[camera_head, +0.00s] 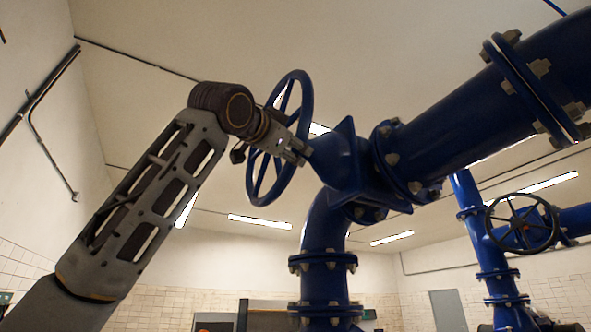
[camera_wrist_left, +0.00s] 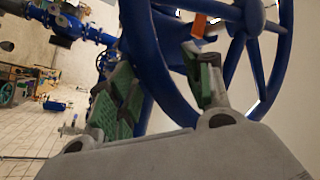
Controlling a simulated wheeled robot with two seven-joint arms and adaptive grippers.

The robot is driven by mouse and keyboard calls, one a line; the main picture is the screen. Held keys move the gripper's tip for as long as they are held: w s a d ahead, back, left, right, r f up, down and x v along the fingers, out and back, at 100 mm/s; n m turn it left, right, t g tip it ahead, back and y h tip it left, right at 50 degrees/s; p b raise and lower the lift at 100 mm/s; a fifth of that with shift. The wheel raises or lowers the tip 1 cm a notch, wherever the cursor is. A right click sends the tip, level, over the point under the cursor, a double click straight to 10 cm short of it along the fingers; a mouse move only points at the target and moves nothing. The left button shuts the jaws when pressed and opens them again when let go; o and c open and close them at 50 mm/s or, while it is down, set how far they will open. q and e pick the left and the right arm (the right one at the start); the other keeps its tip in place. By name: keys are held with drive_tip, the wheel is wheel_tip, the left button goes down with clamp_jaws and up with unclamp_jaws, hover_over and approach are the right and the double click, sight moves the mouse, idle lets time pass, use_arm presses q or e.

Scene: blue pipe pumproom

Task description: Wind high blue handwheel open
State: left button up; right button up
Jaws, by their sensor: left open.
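The high blue handwheel (camera_head: 307,98) stands upright on the blue valve body (camera_head: 341,160) in the head view, seen nearly edge-on. My left gripper (camera_head: 298,151) is at the wheel, its fingers in front of the spokes and hub side. In the left wrist view the wheel (camera_wrist_left: 281,62) fills the upper right. My left gripper's green-padded fingers (camera_wrist_left: 165,88) are apart, with the wheel's rim passing between them. I cannot tell whether either pad touches the rim. A small orange piece (camera_wrist_left: 198,26) shows near the spokes. My right gripper is not in view.
A thick blue flanged pipe (camera_head: 455,118) runs up right from the valve, and a vertical pipe (camera_head: 324,260) drops below it. A second, dark handwheel (camera_head: 522,247) is on another blue pipe at right.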

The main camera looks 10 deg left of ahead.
use_arm(q)
drive_tip(key=shift+p+x, duration=0.35)
drive_tip(key=shift+x, duration=0.8)
clamp_jaws()
